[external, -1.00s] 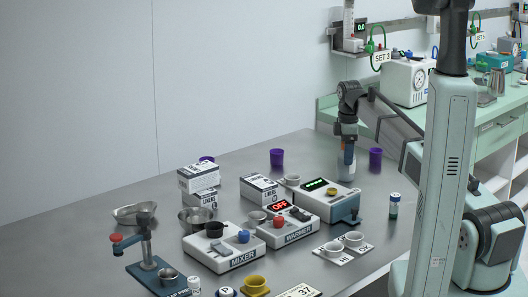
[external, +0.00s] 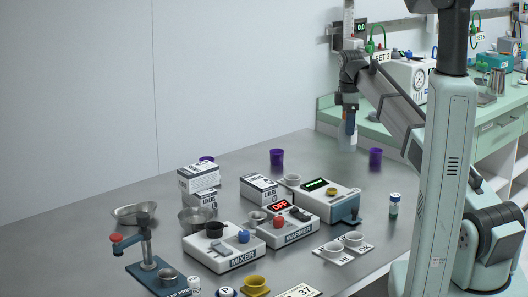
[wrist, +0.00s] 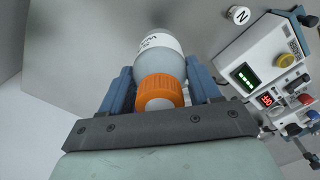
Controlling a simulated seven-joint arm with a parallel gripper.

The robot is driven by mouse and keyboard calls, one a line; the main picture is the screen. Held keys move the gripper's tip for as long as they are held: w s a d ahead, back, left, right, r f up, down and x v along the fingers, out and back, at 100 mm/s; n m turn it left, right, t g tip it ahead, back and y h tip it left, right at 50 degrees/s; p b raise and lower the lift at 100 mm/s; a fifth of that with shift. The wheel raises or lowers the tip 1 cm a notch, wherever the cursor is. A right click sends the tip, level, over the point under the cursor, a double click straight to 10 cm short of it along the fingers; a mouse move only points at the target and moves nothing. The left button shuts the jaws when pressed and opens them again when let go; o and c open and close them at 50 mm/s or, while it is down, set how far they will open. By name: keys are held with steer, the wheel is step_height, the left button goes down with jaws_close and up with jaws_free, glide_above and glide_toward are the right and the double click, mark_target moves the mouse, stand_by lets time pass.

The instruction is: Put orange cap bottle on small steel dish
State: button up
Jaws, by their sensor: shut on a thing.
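My gripper (external: 350,125) is shut on the orange cap bottle (external: 348,142) and holds it above the back right of the steel table. In the wrist view, the fingers of my gripper (wrist: 160,88) close on both sides of the orange cap (wrist: 158,92), and the pale bottle body points away from the camera. A steel bowl (external: 194,222) stands left of the mixer, with a steel kidney-shaped dish (external: 130,212) further left. Smaller steel cups sit on the warmer (external: 257,216) and under the press (external: 167,274). I cannot tell which is the small steel dish.
Purple cups (external: 277,157) (external: 376,157) stand at the back. The back left of the table is clear.

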step_height(320, 180, up, 7)
steer(key=shift+w+r, duration=0.1)
steer(key=s+a+n, duration=0.4)
steer(key=a, duration=1.2)
steer(key=s+a+n, duration=0.4)
steer(key=a, duration=1.1)
steer(key=s+a+n, duration=0.4)
steer(key=s+a, duration=0.8)
steer(key=a, duration=0.3)
steer(key=s+a+n, duration=0.5)
steer(key=s+a, duration=0.7)
steer(key=a, duration=0.2)
step_height(320, 180, down, 16)
steer(key=shift+s+a+r, duration=0.25)
steer(key=shift+a, duration=0.1)
steer(key=shift+f, duration=0.55)
